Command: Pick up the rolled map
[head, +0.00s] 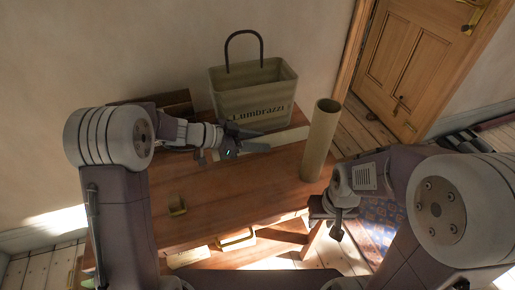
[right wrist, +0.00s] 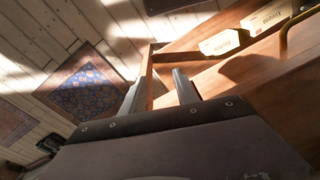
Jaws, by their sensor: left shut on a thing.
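A long pale roll, which looks like the rolled map (head: 287,137), lies on the wooden cabinet top in front of the basket. My left gripper (head: 243,150) is at its left part and shut on it; the dark fingers partly hide the contact. I cannot tell whether the roll is lifted off the top. A hollow tan tube (head: 319,145) stands upright at the right end of the top, apart from my left gripper. My right gripper (head: 330,222) is low beside the cabinet's front right; in the right wrist view its fingers (right wrist: 158,90) are apart and empty.
A lettered basket (head: 252,95) with a dark handle stands at the back of the wooden top (head: 225,195). Below the front are labelled boxes (right wrist: 228,41) and brass handles. A wooden door (head: 415,60) is at the right. A patterned rug (right wrist: 88,85) lies on the floor.

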